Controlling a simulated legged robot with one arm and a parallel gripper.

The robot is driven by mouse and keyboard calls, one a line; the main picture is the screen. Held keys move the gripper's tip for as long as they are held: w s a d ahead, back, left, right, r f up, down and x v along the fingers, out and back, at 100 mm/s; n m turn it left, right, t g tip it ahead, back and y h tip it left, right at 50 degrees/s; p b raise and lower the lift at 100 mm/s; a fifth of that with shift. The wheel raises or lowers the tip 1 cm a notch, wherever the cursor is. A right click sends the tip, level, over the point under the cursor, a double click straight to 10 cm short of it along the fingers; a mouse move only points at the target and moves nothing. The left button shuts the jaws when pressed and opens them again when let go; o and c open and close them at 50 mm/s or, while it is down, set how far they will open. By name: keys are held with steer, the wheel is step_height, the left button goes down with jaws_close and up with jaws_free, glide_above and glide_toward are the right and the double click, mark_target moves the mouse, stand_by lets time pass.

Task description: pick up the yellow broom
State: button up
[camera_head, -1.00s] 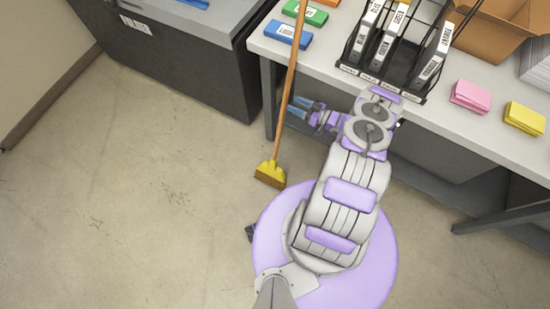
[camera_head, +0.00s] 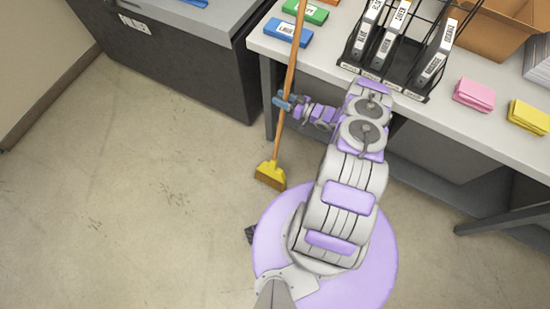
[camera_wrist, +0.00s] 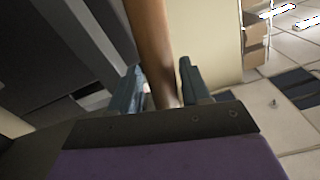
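The yellow broom stands nearly upright beside the table's left end, with its yellow head (camera_head: 270,174) on the floor and its long wooden handle (camera_head: 291,72) rising past the table edge. My gripper (camera_head: 284,102) is at the handle, well above the broom head. In the wrist view the handle (camera_wrist: 150,45) passes between the two fingers of my gripper (camera_wrist: 163,88). It lies close to the right finger, and a thin bright gap shows on its left side. The fingers look open around it. The broom head is out of the wrist view.
The table (camera_head: 330,45) holds blue and green blocks, a black rack of binders (camera_head: 390,45), a cardboard box (camera_head: 500,28), and pink and yellow stacks. A dark cabinet (camera_head: 190,60) stands left of the broom. The floor (camera_head: 130,190) at left is clear.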

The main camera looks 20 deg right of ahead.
steer(key=shift+a+r, duration=0.1)
steer(key=shift+a, duration=0.3)
steer(key=c, duration=0.4)
steer(key=shift+d, duration=0.25)
jaws_close()
steer(key=shift+d, duration=0.1)
steer(key=s+d+r+p, duration=0.1)
steer(key=s+r+p, duration=0.1)
steer(key=s, duration=0.6)
steer(key=s+d+r+p, duration=0.1)
steer(key=s+r+p, duration=0.1)
steer(key=s, duration=0.5)
steer(key=shift+s+d+r, duration=0.3)
steer(key=shift+s+r, duration=0.1)
steer(key=shift+r, duration=0.05)
